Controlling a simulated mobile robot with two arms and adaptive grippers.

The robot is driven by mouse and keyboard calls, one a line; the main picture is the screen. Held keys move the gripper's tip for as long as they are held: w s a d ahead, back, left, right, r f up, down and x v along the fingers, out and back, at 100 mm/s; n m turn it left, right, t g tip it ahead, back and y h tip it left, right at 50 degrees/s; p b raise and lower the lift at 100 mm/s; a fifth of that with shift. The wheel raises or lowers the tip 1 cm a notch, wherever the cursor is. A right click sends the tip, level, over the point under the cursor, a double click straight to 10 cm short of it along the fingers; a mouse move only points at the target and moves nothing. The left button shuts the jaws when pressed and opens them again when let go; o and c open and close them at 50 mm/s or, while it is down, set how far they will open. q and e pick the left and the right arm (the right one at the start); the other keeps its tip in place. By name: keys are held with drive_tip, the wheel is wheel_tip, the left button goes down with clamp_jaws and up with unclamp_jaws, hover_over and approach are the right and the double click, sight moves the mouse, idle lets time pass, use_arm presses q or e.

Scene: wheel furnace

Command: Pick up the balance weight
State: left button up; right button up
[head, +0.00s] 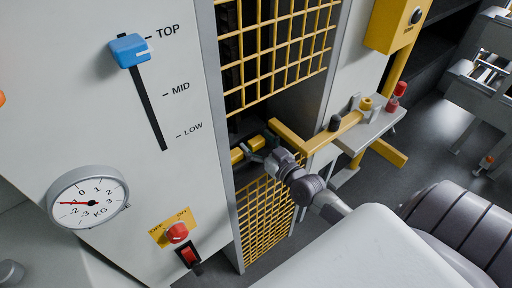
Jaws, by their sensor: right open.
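My right gripper (257,148) is open at the opening between the yellow grilles, close to a yellow bar (240,154) inside it. I cannot tell whether its fingers touch the bar. I cannot tell which piece is the balance weight. My left gripper is out of view.
Yellow grilles (270,212) flank the opening. A yellow box (398,24) hangs above the ledge (374,130).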

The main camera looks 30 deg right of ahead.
sight(257, 140)
drive_tip(key=shift+w, duration=0.2)
drive_tip(key=shift+c, duration=0.9)
clamp_jaws()
drive_tip(key=shift+r, duration=0.2)
drive_tip(key=shift+s+r, duration=0.15)
drive_tip(key=shift+r, duration=0.25)
wheel_tip(257, 140, up, 6)
drive_tip(key=shift+r+p, duration=0.25)
drive_tip(key=shift+p, duration=0.55)
drive_tip(key=s+d+b, duration=0.1)
drive_tip(key=s+b, duration=0.1)
drive_tip(key=s, duration=1.7)
drive_tip(key=shift+s+d+f, duration=0.2)
drive_tip(key=shift+s+d, duration=0.05)
drive_tip(key=shift+s, duration=0.05)
